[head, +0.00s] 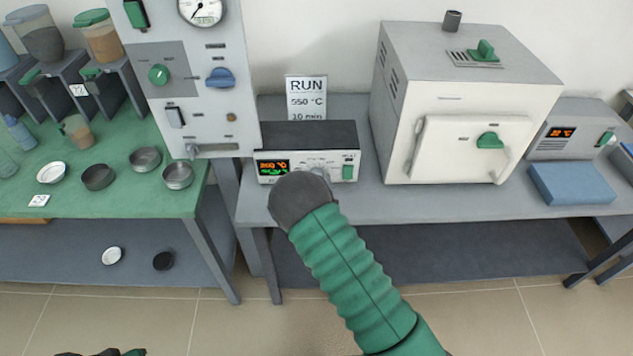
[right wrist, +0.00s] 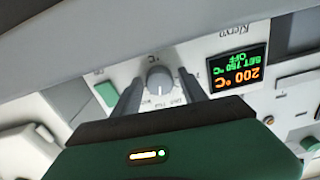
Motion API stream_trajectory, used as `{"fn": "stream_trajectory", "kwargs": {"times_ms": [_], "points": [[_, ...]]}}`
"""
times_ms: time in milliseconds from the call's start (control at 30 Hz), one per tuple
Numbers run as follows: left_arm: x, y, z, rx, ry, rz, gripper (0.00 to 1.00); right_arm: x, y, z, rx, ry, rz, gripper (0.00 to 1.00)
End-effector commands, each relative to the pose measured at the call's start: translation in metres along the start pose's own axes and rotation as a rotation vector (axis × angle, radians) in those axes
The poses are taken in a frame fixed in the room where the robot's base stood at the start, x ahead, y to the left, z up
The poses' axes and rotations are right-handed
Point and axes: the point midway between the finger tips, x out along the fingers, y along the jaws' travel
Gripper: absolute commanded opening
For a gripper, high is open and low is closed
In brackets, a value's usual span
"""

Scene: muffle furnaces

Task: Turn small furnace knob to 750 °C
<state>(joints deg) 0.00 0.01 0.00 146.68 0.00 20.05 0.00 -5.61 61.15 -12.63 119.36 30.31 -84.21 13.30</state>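The small furnace's white control panel (head: 305,160) is in the head view, with a lit display (head: 273,167) at its left. In the right wrist view the panel appears upside down, with a grey round knob (right wrist: 160,80) and the display (right wrist: 238,69). My right gripper (right wrist: 159,90) has one finger on each side of the knob, with narrow gaps visible. My left gripper (head: 105,352) barely shows at the bottom edge.
A green switch (head: 348,171) sits right of the knob. A RUN card (head: 306,97) stands behind the unit. A large white furnace (head: 460,105) stands to the right, a tall control cabinet (head: 190,60) to the left. My right forearm covers the bench front.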

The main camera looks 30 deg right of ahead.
Motion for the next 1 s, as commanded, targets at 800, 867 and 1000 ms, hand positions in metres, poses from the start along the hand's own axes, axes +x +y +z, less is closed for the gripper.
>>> {"fn": "stream_trajectory", "kwargs": {"times_ms": [800, 867, 1000], "points": [[0.000, 0.000, 0.000, 0.000, 0.000, 0.000, 0.00, -0.105, -0.001, 0.002, -0.003, -0.004, -0.001, 0.59], [0.000, 0.000, 0.000, 0.000, 0.000, 0.000, 0.00, -0.122, -0.001, 0.002, -0.004, -0.004, -0.002, 0.59], [0.001, 0.000, 0.000, 0.000, 0.000, 0.000, 0.00, -0.152, -0.001, 0.003, -0.002, -0.003, 0.000, 0.59]]}}
